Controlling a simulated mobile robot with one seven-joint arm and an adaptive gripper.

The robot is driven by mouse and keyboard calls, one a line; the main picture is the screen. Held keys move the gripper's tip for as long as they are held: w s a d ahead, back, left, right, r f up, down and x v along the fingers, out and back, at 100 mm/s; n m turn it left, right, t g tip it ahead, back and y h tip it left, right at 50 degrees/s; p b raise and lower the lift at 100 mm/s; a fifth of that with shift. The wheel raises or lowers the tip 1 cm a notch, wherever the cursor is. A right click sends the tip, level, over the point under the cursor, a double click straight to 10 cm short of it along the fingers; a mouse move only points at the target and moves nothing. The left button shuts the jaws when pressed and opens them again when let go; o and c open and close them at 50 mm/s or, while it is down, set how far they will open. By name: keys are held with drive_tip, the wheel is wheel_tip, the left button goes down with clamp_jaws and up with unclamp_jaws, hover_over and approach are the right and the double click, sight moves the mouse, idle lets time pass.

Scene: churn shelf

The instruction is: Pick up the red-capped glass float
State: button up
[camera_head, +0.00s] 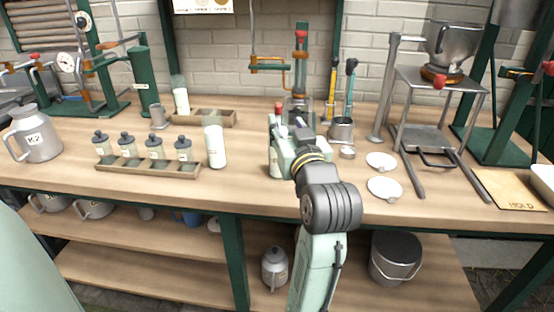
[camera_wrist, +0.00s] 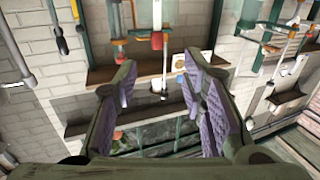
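A small red top (camera_head: 278,107) shows in the head view just behind my gripper (camera_head: 288,145), above the middle of the bench. It may be the red cap of the float; its lower part is hidden, and I cannot tell for sure. A clear glass cylinder (camera_head: 298,108) stands close behind, below a taller red-topped stand (camera_head: 301,36). In the wrist view my gripper (camera_wrist: 158,72) is open, with purple-padded fingers spread apart. Nothing is clearly held between them. A red tip (camera_wrist: 157,40) shows beyond the fingers in this view.
A wooden rack (camera_head: 150,168) of several grey-capped bottles and a white bottle (camera_head: 214,147) stand left of my arm.

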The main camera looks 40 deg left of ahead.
sight(279, 107)
drive_tip(key=p+x, duration=0.1)
drive_tip(key=x, duration=0.4)
drive_tip(key=shift+w+a, duration=0.15)
drive_tip(key=x, duration=0.1)
drive_tip(key=p+x, duration=0.1)
drive_tip(key=x, duration=0.1)
drive_tip(key=p+x, duration=0.1)
drive_tip(key=shift+w+r, duration=0.2)
drive_tip(key=shift+r, duration=0.1)
drive_tip(key=shift+w+a+f, duration=0.15)
drive_tip(key=shift+w+a, duration=0.25)
drive_tip(key=shift+c, duration=0.4)
clamp_jaws()
